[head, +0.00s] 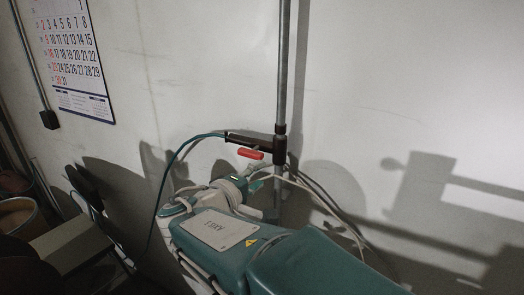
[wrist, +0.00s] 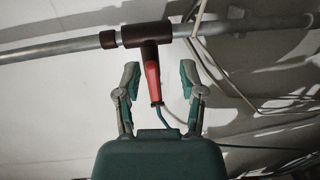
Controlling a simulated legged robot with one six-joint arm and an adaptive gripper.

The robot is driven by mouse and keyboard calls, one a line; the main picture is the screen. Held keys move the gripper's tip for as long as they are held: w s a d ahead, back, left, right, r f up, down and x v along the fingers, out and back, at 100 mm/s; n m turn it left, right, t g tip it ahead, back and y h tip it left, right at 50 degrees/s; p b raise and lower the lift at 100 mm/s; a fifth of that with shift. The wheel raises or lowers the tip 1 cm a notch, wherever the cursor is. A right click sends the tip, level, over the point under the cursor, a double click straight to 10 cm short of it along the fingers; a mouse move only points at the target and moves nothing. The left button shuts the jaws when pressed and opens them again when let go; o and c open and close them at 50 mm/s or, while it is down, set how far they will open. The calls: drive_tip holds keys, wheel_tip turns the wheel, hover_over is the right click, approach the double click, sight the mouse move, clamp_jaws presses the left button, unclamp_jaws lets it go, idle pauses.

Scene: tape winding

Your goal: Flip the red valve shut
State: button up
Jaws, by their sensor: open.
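The red valve handle (head: 250,154) sticks out from a dark brown pipe fitting (head: 279,150) on a grey vertical pipe in the head view. In the wrist view the red handle (wrist: 153,80) hangs from the dark fitting (wrist: 147,34) and lies between my two open fingers, with gaps on both sides. My gripper (wrist: 159,80) is open and empty, its fingertips just short of the fitting. In the head view my gripper (head: 256,184) is partly hidden by my own arm, just below the red handle.
The grey pipe (head: 283,60) runs up the white wall (head: 400,80). A teal hose (head: 172,165) joins the left end of the fitting, and pale cables (head: 325,205) hang to the right. A calendar (head: 70,50) hangs at upper left. Boxes and a round container (head: 18,215) stand at lower left.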

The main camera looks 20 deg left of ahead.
sight(248, 156)
drive_tip(key=s+a+n+t+y, duration=0.1)
drive_tip(key=s+a+t+y, duration=0.1)
drive_tip(key=a, duration=0.3)
drive_tip(key=w, duration=0.9)
drive_tip(key=shift+w+d+r, duration=0.1)
drive_tip(key=shift+w+r, duration=0.1)
drive_tip(key=shift+w, duration=0.1)
drive_tip(key=shift+w+d, duration=0.2)
drive_tip(key=shift+w, duration=0.3)
drive_tip(key=shift+c, duration=0.3)
clamp_jaws()
